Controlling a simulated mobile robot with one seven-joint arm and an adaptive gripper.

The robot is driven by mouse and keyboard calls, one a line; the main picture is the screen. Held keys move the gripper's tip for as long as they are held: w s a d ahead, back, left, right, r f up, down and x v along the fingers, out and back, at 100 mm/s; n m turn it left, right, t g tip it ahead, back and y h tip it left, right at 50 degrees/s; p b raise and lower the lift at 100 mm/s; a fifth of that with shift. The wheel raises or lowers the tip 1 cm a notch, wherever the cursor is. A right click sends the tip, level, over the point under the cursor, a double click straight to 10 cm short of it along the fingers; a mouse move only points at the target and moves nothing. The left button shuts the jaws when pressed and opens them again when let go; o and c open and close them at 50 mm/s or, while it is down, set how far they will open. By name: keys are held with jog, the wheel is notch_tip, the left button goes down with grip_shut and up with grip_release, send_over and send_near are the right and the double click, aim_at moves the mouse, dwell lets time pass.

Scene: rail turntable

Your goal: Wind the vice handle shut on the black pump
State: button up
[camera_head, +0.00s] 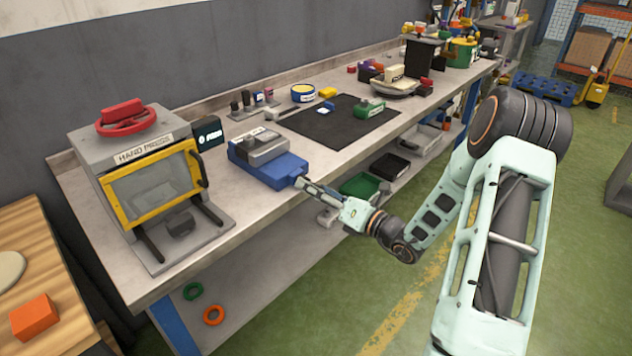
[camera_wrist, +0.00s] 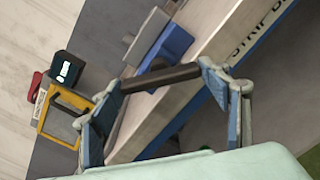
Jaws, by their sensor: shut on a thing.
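The blue vice (camera_head: 285,172) with its grey upper part (camera_head: 262,143) stands at the front edge of the bench. Part of its blue body shows at the top of the wrist view (camera_wrist: 176,44). My gripper (camera_head: 303,184) is at the front of the vice. In the wrist view my gripper (camera_wrist: 161,78) has its two blue-padded fingers at either end of a dark bar, the vice handle (camera_wrist: 160,77), and is shut on it. The handle lies across between the fingertips. I cannot make out the black pump in the vice; the jaw contents are unclear.
A hand press (camera_head: 140,150) with a yellow-framed guard stands left of the vice. A black mat (camera_head: 335,125) with a green part (camera_head: 370,108) lies to the right. Bins sit on the shelf below. The green floor in front of the bench is open.

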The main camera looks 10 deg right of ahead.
jog(key=shift+m, duration=0.3)
dwell(0.4)
jog(key=o, duration=1.2)
jog(key=shift+c, duration=0.2)
jog(key=v, duration=1.2)
